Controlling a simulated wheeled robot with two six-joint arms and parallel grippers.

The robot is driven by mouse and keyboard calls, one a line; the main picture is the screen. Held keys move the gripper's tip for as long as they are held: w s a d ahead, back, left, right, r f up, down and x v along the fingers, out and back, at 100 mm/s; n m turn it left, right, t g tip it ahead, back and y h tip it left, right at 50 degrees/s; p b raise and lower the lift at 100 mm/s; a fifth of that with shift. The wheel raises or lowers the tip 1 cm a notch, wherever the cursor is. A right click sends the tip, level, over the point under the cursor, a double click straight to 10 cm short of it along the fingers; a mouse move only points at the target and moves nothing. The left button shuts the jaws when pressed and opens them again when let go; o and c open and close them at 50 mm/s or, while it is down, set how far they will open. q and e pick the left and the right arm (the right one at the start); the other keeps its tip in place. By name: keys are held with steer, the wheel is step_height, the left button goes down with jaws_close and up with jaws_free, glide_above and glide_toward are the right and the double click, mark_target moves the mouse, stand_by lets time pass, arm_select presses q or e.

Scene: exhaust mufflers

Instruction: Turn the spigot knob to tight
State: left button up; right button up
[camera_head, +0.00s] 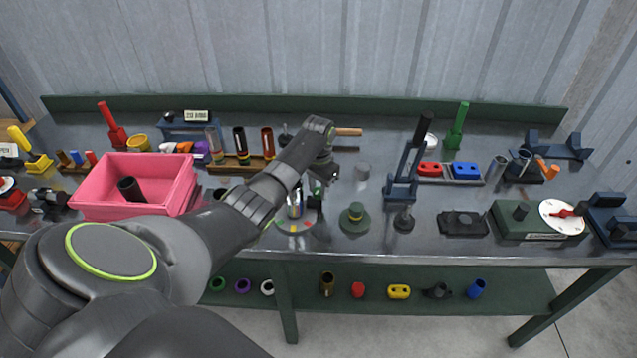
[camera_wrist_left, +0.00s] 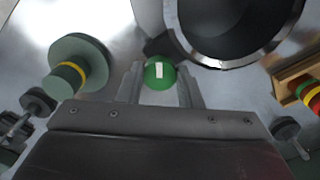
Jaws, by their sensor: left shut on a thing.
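The spigot knob (camera_wrist_left: 159,73) is a small green round knob with a white mark on its face, in the left wrist view. The two fingers of my left gripper (camera_wrist_left: 160,82) stand on either side of it and are shut on it. In the head view my left gripper (camera_head: 313,198) reaches down at the middle of the bench. A round plate (camera_head: 292,229) with coloured marks lies below it. The knob is mostly hidden there by my gripper, and I cannot tell which setting the white mark stands at. My right gripper is out of view.
A wide dark metal ring (camera_wrist_left: 235,25) is close beyond the knob. A green stepped disc (camera_head: 355,218) with a yellow band stands just right of my gripper. A pink bin (camera_head: 180,195) is to the left. A dark blue press-like stand (camera_head: 405,180) is to the right.

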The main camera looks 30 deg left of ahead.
mark_target(319, 191)
arm_select(q)
steer(key=m+p, duration=0.1)
steer(key=m, duration=0.4)
steer(key=shift+w+r+m+p, duration=0.1)
steer(key=shift+r+m+p, duration=0.05)
steer(key=shift+m+p, duration=0.2)
steer(key=m+p, duration=0.1)
steer(key=m, duration=0.5)
steer(key=shift+m, duration=0.25)
steer(key=o, duration=1)
steer(key=shift+c, duration=0.2)
steer(key=shift+r, duration=0.4)
step_height(319, 191, up, 16)
steer(key=shift+r+b, duration=0.25)
steer(key=shift+b, duration=0.1)
